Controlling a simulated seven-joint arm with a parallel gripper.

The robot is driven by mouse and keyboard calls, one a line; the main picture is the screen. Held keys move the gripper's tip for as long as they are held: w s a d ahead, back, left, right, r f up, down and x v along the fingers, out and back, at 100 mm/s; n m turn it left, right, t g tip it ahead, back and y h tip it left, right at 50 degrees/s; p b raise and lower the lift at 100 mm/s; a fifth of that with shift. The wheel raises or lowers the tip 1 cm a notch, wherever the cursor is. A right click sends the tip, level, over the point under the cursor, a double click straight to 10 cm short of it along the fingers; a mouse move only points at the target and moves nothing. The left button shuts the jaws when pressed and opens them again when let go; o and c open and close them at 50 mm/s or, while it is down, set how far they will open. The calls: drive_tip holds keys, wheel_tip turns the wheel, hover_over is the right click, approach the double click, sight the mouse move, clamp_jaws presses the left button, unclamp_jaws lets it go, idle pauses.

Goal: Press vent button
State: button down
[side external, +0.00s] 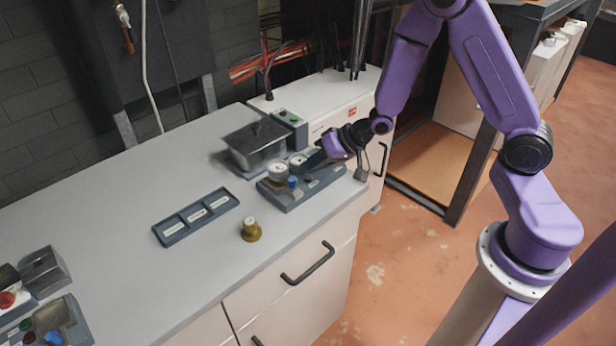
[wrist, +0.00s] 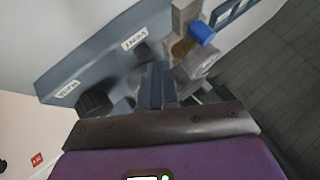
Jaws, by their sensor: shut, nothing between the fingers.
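The grey-blue control panel (side external: 327,187) lies on the far right end of the counter. The wrist view shows the same panel (wrist: 100,55) with a white VENT label (wrist: 135,38). A small dark button (wrist: 142,51) sits beside that label, just beyond my fingertips in the picture. My gripper (wrist: 156,68) is shut and empty, its fingers low over the panel; I cannot tell whether they touch the button. In the side view my gripper (side external: 314,158) reaches the panel from the right, and the button cannot be made out there.
A black knob (wrist: 95,103) and a blue-handled valve (wrist: 202,33) stand near my fingers. Round dials (side external: 278,171) sit on the panel's left part. A metal box (side external: 257,146) stands behind. A three-part labelled tray (side external: 217,212) and a brass knob (side external: 251,231) lie on the counter leftward.

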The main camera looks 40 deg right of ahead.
sight(312, 181)
drive_tip(key=shift+r, duration=0.25)
drive_tip(key=shift+r, duration=2.45)
drive_tip(key=s+r+n+g+h, duration=0.2)
drive_tip(key=s+n, duration=0.5)
drive_tip(key=s, duration=0.8)
drive_tip(key=s+r+n+g+h, duration=0.3)
drive_tip(key=s+r+n+g, duration=0.2)
drive_tip(key=s, duration=1)
drive_tip(key=shift+s+d+r+n, duration=0.25)
drive_tip(key=shift+r+n, duration=0.15)
drive_tip(key=shift+n, duration=0.8)
drive_tip(key=c, duration=1.8)
unclamp_jaws()
